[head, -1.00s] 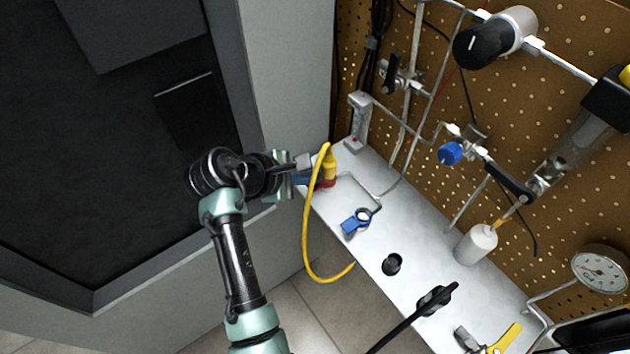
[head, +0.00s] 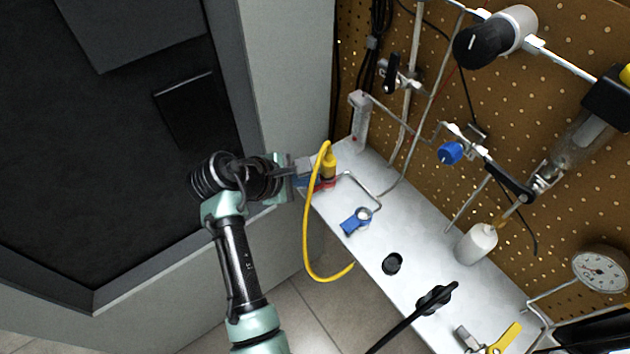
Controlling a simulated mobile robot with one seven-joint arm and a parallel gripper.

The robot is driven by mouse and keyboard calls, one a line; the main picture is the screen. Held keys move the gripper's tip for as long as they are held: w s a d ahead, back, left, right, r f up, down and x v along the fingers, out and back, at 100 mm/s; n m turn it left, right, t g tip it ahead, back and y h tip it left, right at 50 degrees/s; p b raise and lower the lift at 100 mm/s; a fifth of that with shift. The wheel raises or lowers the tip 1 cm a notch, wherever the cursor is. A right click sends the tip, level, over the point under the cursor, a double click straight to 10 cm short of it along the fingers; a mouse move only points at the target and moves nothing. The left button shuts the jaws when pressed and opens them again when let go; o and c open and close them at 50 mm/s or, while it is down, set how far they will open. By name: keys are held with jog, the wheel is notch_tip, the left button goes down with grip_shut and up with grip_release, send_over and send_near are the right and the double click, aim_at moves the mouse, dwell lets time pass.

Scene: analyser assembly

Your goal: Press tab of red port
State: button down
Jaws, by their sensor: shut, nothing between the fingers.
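The red port (head: 325,184) sits at the near left end of the silver bench top, under a yellow plug (head: 329,163). A yellow cable (head: 305,232) loops from the plug down past the bench edge. My gripper (head: 311,167) is shut and empty. Its tip is right beside the yellow plug and the red port, on their left side. The tab of the red port is too small to make out, and I cannot tell whether my fingers touch it. A little blue (head: 304,182) shows under the fingers.
On the silver bench top (head: 385,229) are a blue-handled valve (head: 357,221), a black round socket (head: 392,264), a black plug with cable (head: 436,298) and a white bottle (head: 477,243). Pipes and a pegboard (head: 425,200) rise behind. A grey cabinet stands left.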

dwell(0.4)
jog(key=shift+r+p, duration=0.85)
jog(key=shift+p, duration=0.45)
jog(key=shift+r, duration=0.1)
notch_tip(320, 180, up, 5)
jog(key=p, duration=0.6)
jog(key=c, duration=1.5)
grip_release()
jog(key=shift+c, duration=0.2)
